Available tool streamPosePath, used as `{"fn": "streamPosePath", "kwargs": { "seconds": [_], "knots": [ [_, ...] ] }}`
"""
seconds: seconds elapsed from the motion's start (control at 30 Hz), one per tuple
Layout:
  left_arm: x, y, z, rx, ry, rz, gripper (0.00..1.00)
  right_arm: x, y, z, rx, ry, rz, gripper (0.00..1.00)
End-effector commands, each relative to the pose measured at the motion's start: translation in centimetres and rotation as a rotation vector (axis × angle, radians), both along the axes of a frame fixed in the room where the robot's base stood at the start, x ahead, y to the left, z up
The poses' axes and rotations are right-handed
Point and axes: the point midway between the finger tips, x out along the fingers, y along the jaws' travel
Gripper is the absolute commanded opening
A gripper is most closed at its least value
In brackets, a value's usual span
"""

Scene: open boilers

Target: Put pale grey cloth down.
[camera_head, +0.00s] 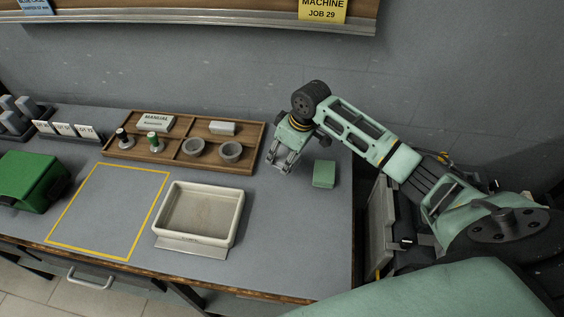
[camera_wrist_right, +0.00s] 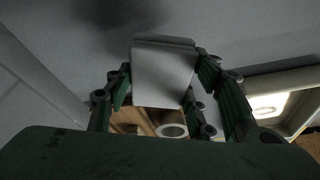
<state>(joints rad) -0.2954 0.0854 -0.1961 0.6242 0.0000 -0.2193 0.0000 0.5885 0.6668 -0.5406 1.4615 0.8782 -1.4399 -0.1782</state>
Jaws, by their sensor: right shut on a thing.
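My right gripper (camera_head: 281,165) is over the bench top, just right of the wooden tray, with its fingers pointing down. In the right wrist view, the pale grey cloth (camera_wrist_right: 164,76) shows as a flat folded rectangle between the fingers (camera_wrist_right: 170,95). The gripper is shut on it. In the head view the fingers mostly hide the cloth. I cannot tell whether its lower edge touches the bench. My left gripper is not in view.
A green block (camera_head: 324,174) sits close to the right of the gripper. A white basin (camera_head: 238,222) stands in front. A yellow outlined area (camera_head: 107,212) is empty. Bare bench (camera_head: 300,235) lies nearer the front right.

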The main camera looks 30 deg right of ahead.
Motion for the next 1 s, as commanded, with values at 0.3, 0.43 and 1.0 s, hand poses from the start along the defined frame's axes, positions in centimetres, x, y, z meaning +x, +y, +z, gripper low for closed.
{"fn": "streamPosePath", "kwargs": {
  "seconds": [0.3, 0.43, 1.0],
  "knots": [
    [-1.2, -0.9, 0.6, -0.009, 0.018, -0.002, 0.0, 0.6, 0.8, -2.9, -0.002, 0.003, 0.0, 0.29],
    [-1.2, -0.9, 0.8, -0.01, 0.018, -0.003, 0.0, 0.7, 0.8, -4.4, -0.001, 0.002, 0.0, 0.29],
    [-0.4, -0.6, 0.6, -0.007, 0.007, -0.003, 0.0, 0.7, 0.7, -5.6, -0.002, 0.001, 0.0, 0.29]
  ]
}}
